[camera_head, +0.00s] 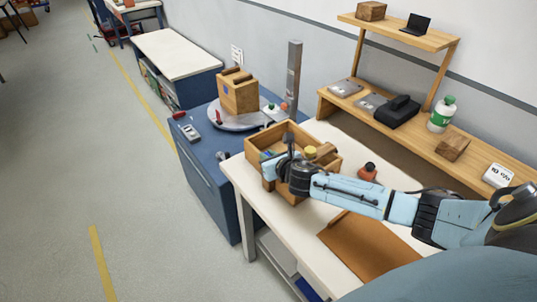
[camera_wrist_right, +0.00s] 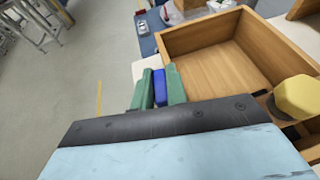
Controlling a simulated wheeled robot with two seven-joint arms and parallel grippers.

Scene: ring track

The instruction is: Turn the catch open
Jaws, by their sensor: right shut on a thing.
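An open wooden box (camera_head: 290,132) stands at the corner of the white table; it fills the upper right of the right wrist view (camera_wrist_right: 200,38). My right gripper (camera_head: 268,165) is at the box's near left side. In the right wrist view its green fingers (camera_wrist_right: 160,76) are shut on a small upright blue piece (camera_wrist_right: 160,88), which looks like the catch. The piece is beside the box's outer wall; its lower part is hidden by my wrist. A yellow knob (camera_wrist_right: 298,97) is to the right on the box, apart from my fingers. My left gripper is not in view.
A blue cabinet (camera_head: 212,180) with a round grey plate and a wooden block stands behind the white table (camera_head: 240,180). A brown mat (camera_head: 370,250) and a dark red-based knob (camera_head: 368,172) are near my forearm. A wooden shelf (camera_head: 400,135) holds several items.

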